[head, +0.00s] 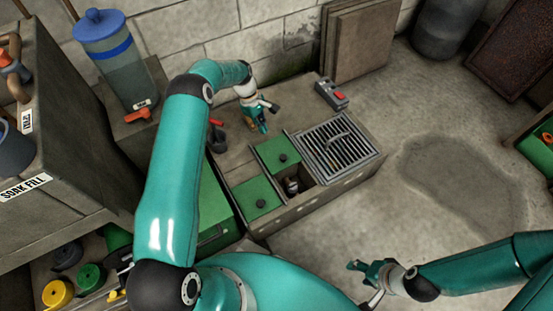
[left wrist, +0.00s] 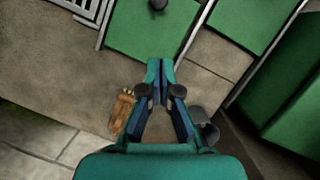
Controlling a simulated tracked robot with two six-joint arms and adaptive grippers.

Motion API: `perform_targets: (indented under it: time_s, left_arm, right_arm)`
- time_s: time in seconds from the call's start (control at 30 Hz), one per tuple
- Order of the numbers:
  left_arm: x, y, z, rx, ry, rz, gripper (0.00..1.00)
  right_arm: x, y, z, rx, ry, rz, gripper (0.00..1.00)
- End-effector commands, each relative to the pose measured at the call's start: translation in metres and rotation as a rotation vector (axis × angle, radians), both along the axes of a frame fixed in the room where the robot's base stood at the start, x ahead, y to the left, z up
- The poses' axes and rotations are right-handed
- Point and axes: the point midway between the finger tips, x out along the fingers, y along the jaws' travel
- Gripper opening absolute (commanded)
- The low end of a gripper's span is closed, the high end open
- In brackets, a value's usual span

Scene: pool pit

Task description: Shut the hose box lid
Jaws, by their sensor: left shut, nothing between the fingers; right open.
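A low stone-coloured bench (head: 315,205) has two green panels with dark knobs, a rear one (head: 272,150) and a front one (head: 246,192). Beside them is an open dark compartment (head: 305,178) with a small object inside. I cannot tell for sure which panel is the hose box lid. My left gripper (head: 263,128) is over the bench's back part, behind the rear panel. In the left wrist view its fingers (left wrist: 160,68) are shut and empty, just short of a green panel (left wrist: 150,42). My right gripper (head: 362,280) is open and empty, away from the bench at lower right.
A metal grate (head: 335,148) covers the bench's right part. A grey device with a red button (head: 331,94) stands behind it. A dark cup (left wrist: 206,126) and a brown object (left wrist: 122,113) lie near my left fingers. A green container (head: 212,205) stands left; open floor is right.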

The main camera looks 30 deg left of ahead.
Motion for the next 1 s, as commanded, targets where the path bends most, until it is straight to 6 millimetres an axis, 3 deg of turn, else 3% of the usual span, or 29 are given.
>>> perform_targets:
  time_s: [0.03, 0.13, 0.37, 0.77, 1.0]
  left_arm:
    - [0.002, 0.007, -0.007, 0.002, 0.008, 0.025, 0.0]
    - [0.003, 0.013, -0.008, 0.003, 0.021, 0.054, 0.0]
    - [0.002, 0.008, -0.027, 0.002, 0.028, 0.061, 0.0]
    - [0.001, -0.016, -0.103, 0.002, 0.027, 0.061, 0.0]
    - [0.0, -0.047, -0.105, 0.003, 0.023, 0.06, 0.0]
  right_arm:
    - [0.0, 0.0, -0.011, 0.0, 0.0, 0.0, 0.55]
    - [0.0, 0.0, -0.015, 0.0, 0.0, 0.0, 0.55]
    - [0.0, 0.0, -0.02, 0.0, -0.001, 0.0, 0.55]
    - [0.0, 0.0, -0.043, 0.0, 0.0, 0.0, 0.55]
    - [0.0, 0.0, -0.045, 0.0, 0.0, 0.0, 0.55]
